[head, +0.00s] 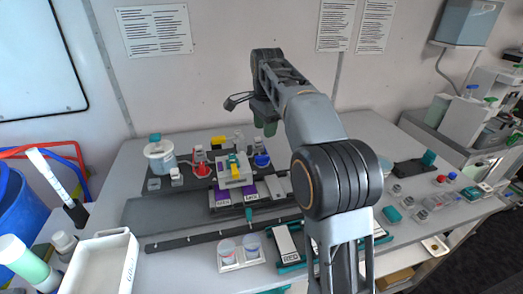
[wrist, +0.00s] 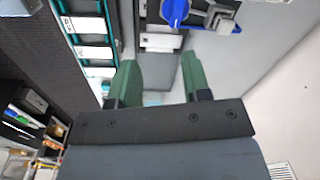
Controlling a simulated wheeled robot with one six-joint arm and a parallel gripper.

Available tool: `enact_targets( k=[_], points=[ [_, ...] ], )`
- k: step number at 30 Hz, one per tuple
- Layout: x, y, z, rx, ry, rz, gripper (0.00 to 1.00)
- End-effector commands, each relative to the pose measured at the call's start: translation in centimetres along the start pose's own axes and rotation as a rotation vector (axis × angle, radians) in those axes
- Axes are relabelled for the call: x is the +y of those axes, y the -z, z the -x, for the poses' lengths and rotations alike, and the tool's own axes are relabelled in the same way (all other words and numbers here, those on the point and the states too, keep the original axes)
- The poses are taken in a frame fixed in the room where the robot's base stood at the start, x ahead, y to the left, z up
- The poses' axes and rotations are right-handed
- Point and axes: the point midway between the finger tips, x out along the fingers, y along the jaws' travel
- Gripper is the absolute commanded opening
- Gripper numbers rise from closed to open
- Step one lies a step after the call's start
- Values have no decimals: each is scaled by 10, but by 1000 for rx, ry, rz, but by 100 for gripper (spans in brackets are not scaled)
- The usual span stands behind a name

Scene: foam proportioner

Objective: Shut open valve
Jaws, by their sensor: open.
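A blue handle (wrist: 175,9) sits on grey fittings at the top edge of the wrist view, cut off by the frame. A second blue part with a grey fitting (wrist: 222,22) is just right of it. In the head view, a blue knob (head: 261,160) stands at the right of a grey block unit with yellow and teal parts (head: 235,172). I cannot tell which valve is open. My gripper (wrist: 159,78) has two green fingers spread apart with nothing between them. In the head view my gripper (head: 265,123) hangs above and behind the blue knob, apart from it.
A white pot (head: 160,156) and a red part (head: 200,163) stand left of the block unit. Two cups in a white holder (head: 241,265) stand at the front. A white tray (head: 102,262) is at the front left. The back wall is close behind my gripper.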

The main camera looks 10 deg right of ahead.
Motion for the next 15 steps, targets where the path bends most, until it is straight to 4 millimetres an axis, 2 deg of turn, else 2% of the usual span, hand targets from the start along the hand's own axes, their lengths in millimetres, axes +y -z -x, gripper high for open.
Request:
enact_targets(
  k=[1,6,11,15],
  points=[
    [-11,3,3,-3,-13,-59,44],
    [-29,8,4,-8,-44,-214,44],
    [-35,10,-1,-8,-57,-278,44],
    [-35,9,-19,-8,-61,-292,44]
  ],
)
